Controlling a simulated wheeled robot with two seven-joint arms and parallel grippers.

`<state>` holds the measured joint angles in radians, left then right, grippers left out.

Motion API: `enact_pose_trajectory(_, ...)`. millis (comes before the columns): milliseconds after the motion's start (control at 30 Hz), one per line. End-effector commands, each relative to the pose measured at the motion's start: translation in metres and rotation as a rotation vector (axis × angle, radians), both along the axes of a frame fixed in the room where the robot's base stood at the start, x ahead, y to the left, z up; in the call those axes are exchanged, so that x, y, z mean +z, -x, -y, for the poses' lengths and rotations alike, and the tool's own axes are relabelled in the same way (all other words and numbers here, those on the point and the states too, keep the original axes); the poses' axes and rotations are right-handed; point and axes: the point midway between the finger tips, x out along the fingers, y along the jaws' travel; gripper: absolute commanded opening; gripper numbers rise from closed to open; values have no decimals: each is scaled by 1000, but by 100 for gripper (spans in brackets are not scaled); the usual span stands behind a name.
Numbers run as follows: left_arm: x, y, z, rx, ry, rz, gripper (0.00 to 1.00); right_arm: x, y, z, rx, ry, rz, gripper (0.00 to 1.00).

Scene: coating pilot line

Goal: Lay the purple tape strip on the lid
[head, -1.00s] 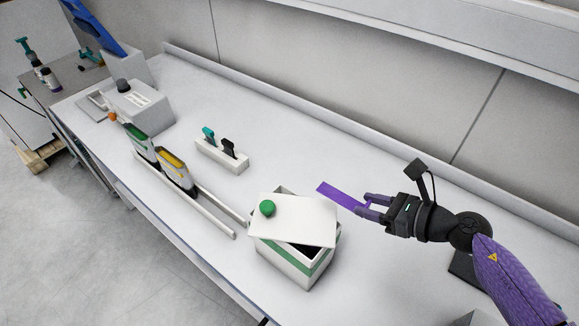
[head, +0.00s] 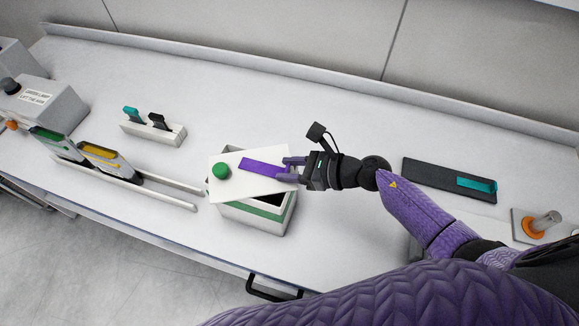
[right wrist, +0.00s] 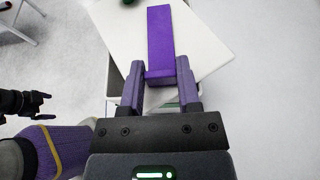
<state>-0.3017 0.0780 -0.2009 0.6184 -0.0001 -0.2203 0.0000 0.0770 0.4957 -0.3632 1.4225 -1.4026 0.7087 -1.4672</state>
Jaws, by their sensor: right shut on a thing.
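The purple tape strip (head: 262,167) is held at one end by my right gripper (head: 293,170), which is shut on it. The strip stretches over the white lid (head: 225,160), its free end near the green knob (head: 221,171). I cannot tell whether it touches the lid. The lid sits askew on the white box with a green band (head: 250,211), leaving gaps at the opening. In the right wrist view the strip (right wrist: 160,40) points forward over the lid (right wrist: 205,40). My left gripper (right wrist: 48,105) shows at the left there, fingers apart and empty.
A black tray (head: 430,180) with a teal strip (head: 477,184) lies to the right. A white holder with teal and black clips (head: 155,130), rails (head: 150,195) and green and yellow holders (head: 100,155) stand left. The bench behind the box is clear.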

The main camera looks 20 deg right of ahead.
Motion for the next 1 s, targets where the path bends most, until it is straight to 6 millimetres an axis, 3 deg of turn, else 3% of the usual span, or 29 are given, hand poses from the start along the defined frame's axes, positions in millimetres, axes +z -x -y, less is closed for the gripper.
enact_pose_trajectory(67, -3, 0, 0, 0, -1, 1, 100, -3, 0, 0, 0, 1, 1, 0)
enact_pose_trajectory(100, -3, -1, -1, 0, -1, 1, 100, -2, 0, 0, 0, 1, 1, 46)
enact_pose_trajectory(267, -2, -2, -1, 0, -1, 3, 100, -2, 0, 0, 0, 1, 1, 77)
enact_pose_trajectory(700, 2, -2, -1, 1, -2, 5, 100, 2, 1, 1, -1, 1, 0, 77)
enact_pose_trajectory(1000, -11, -2, -2, 0, -3, 5, 100, 25, 39, 57, 2, 7, -2, 77)
